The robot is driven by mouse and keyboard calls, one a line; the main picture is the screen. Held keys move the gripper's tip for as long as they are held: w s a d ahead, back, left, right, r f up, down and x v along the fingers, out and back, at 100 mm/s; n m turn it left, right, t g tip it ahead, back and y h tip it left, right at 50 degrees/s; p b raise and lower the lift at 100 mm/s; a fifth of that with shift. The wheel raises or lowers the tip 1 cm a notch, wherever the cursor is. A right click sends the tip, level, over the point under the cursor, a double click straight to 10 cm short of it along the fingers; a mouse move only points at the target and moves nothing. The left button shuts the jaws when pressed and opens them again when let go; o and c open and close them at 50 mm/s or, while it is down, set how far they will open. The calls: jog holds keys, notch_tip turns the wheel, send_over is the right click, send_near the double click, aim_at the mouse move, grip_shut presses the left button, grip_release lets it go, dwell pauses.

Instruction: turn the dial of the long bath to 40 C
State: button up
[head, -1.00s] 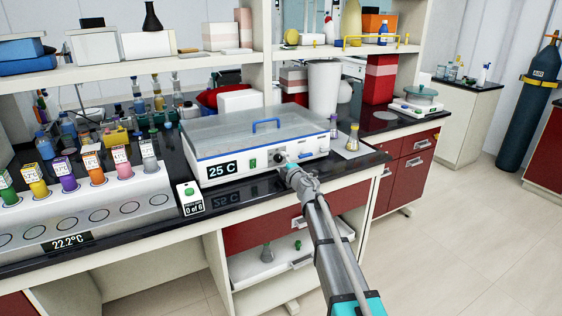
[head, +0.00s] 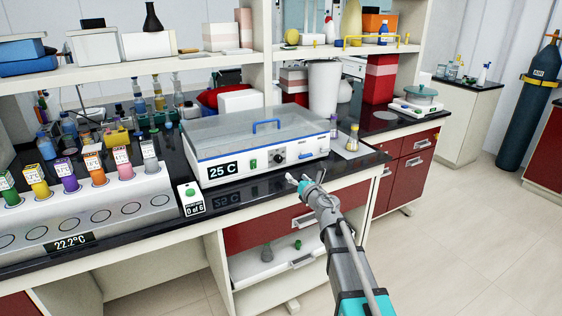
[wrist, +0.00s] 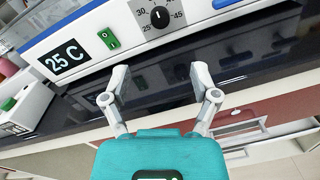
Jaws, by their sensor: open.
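The long bath (head: 225,151) is a white box with a clear lid and a blue handle, standing on the black bench top. Its display (head: 223,170) reads 25 C. Its black dial (head: 278,157) is on the front panel; in the wrist view the dial (wrist: 159,17) shows a white pointer line and scale marks including 25, 30 and 45. A green switch (wrist: 109,38) sits between display and dial. My gripper (head: 298,181) is open and empty, in front of and below the dial, apart from it. In the wrist view its fingers (wrist: 158,78) are spread below the dial.
A small white box with a green button (head: 190,199) stands left of the bath. A rack of colored bottles (head: 90,215) is further left. Small vials (head: 353,138) stand right of the bath. Red drawers (head: 305,213) are below the bench edge.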

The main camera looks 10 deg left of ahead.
aim_at(280, 160)
jog(key=shift+s+d+n, duration=0.25)
jog(key=shift+s+n, duration=0.2)
jog(key=shift+n, duration=0.35)
jog(key=shift+w, duration=0.1)
jog(key=x, duration=1.3)
jog(key=shift+w+a, duration=0.2)
jog(key=shift+w, duration=0.05)
grip_shut()
